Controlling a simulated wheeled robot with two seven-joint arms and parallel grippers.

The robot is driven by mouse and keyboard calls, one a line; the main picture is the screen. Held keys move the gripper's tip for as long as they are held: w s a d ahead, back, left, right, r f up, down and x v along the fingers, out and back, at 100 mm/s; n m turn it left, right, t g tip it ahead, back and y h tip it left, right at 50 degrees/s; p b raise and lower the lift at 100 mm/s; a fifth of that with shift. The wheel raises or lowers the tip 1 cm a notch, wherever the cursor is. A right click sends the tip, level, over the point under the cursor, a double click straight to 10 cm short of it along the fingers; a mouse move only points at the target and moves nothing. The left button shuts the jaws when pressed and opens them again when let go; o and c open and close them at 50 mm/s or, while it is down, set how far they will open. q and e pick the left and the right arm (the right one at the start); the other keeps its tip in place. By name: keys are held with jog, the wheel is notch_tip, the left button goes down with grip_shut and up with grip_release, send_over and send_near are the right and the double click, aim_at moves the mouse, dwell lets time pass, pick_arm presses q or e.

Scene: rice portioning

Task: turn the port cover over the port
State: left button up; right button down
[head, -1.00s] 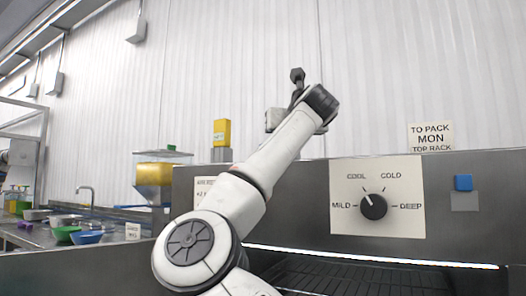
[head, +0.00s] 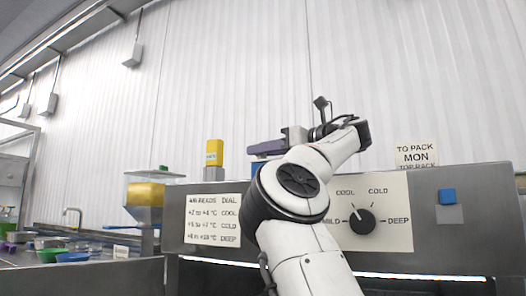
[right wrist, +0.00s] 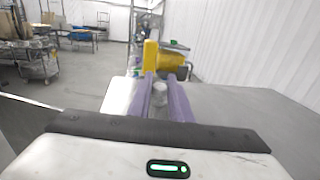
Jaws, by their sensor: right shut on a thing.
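My right gripper (head: 268,148) reaches left over the top of the steel cabinet (head: 440,240) in the head view. In the right wrist view its two purple fingers (right wrist: 163,88) are shut on a small pale grey round piece (right wrist: 160,97) just above the cabinet top. I cannot tell if this piece is the port cover or a knob on it. No port opening shows; the arm and fingers may hide it. My left gripper is not in view.
A yellow block on a grey post (head: 213,153) stands beyond the gripper, with a yellow hopper (head: 145,195) behind. The cabinet front has a dial (head: 362,221) and a blue button (head: 447,196). The cabinet top is otherwise clear in the right wrist view.

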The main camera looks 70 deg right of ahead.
jog(key=shift+a+f+y, duration=0.1)
jog(key=shift+y, duration=0.2)
jog(key=c, duration=1.6)
grip_release()
jog(key=s, duration=0.3)
jog(key=s+a, duration=0.1)
jog(key=s, duration=0.2)
jog(key=s+a, duration=0.1)
jog(key=s, duration=0.3)
jog(key=shift+s, duration=0.1)
